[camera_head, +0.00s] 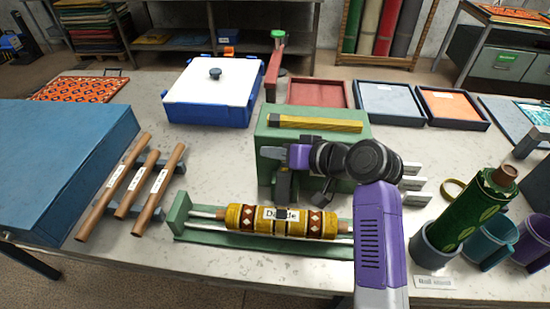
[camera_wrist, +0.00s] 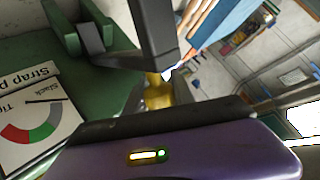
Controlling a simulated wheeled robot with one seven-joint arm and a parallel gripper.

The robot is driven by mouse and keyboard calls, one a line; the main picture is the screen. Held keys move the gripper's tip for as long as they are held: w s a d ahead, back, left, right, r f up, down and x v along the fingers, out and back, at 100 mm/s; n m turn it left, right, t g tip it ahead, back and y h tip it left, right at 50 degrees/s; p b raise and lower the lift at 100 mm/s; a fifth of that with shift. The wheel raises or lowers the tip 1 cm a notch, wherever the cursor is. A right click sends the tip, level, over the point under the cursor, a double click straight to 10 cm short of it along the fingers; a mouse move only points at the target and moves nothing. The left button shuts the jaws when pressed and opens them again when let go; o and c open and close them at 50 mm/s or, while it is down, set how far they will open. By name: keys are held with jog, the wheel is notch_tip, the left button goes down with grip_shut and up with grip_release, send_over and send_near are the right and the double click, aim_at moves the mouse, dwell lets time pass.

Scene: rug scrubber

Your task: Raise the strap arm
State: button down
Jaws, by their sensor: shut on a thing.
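The green machine (camera_head: 330,150) stands at the middle of the table. My gripper (camera_head: 284,186) is at its front, above the yellow patterned roll (camera_head: 282,222) in the green cradle (camera_head: 190,222). In the wrist view my gripper (camera_wrist: 160,85) is shut on a small yellow part (camera_wrist: 158,92), which seems to be the strap arm's grip. Dark fingers hide most of it, and the arm's angle cannot be told. A strap label with a slack-to-tight dial (camera_wrist: 35,115) shows on the green face at left.
A yellow bar (camera_head: 315,125) lies on top of the machine. Wooden rollers (camera_head: 135,182) and a blue box (camera_head: 60,150) are at left. A green patterned cylinder (camera_head: 470,212) leans in a holder at right, beside mugs (camera_head: 490,246). A blue-white box (camera_head: 213,92) stands behind.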

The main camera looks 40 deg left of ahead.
jog(key=shift+w+a+r+m+g+h, duration=0.2)
jog(key=shift+w+a, duration=0.15)
jog(key=shift+w, duration=0.2)
jog(key=shift+w+a+r+m+g+h, duration=0.1)
jog(key=shift+w+a+m+g+h, duration=0.15)
jog(key=shift+w, duration=0.25)
jog(key=shift+a, duration=0.1)
jog(key=c, duration=1.1)
grip_release()
jog(key=shift+f, duration=0.1)
jog(key=shift+o, duration=0.2)
jog(key=b+v, duration=0.1)
jog(key=v, duration=0.6)
jog(key=shift+d+r, duration=0.25)
jog(key=shift+d, duration=0.1)
jog(key=shift+w, duration=0.1)
